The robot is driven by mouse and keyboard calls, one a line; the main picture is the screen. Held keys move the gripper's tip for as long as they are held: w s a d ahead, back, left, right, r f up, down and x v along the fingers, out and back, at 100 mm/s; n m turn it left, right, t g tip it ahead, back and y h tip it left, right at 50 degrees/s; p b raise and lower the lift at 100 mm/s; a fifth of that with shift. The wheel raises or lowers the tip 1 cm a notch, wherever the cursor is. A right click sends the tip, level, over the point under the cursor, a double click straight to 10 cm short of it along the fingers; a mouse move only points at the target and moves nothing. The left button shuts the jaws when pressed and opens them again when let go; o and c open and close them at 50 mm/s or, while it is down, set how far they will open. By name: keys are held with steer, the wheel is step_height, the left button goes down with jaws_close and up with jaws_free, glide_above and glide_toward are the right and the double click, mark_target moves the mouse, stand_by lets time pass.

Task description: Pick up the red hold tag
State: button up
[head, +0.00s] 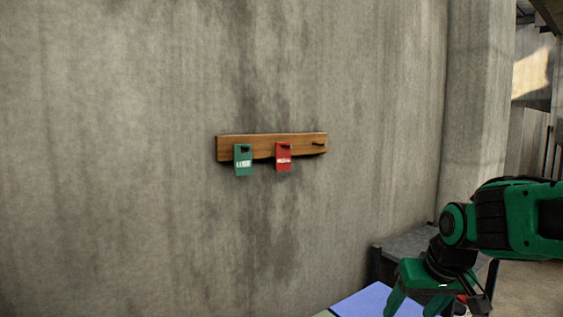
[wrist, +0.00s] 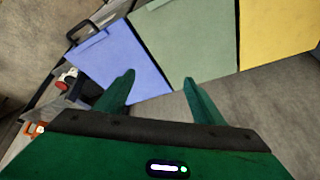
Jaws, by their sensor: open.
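The red hold tag (head: 283,157) hangs from a peg on a wooden rail (head: 225,148) on the concrete wall in the head view. A green tag (head: 243,160) hangs on the same rail to its left. A third peg at the rail's right end is bare. My gripper (head: 418,306) is at the lower right of the head view, below and to the right of the rail, well apart from the tags. In the wrist view my gripper (wrist: 160,92) has its two green fingers spread with nothing between them. Neither tag shows clearly in the wrist view.
Blue (wrist: 110,60), pale green (wrist: 190,45) and yellow (wrist: 275,30) flat panels lie below my gripper. Small red, white and orange items sit at the left of the wrist view. A grey block (head: 405,245) stands by the wall. The wall around the rail is clear.

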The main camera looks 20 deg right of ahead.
steer(key=w+a+r+n+t+y, duration=0.1)
steer(key=w+a+r+t, duration=0.1)
steer(key=w+r, duration=0.3)
steer(key=w+a+r+n+t, duration=0.1)
steer(key=w+r+n+t, duration=0.15)
steer(key=w, duration=0.45)
steer(key=n+t+y, duration=0.3)
steer(key=t+y, duration=0.2)
steer(key=t, duration=0.3)
glide_toward(287, 148)
steer(key=shift+n, duration=0.25)
steer(key=shift+f+x, duration=0.2)
steer(key=shift+x, duration=2.45)
steer(key=shift+f+x, duration=0.15)
steer(key=shift+x, duration=2.5)
steer(key=shift+d, duration=0.2)
steer(key=c, duration=1.1)
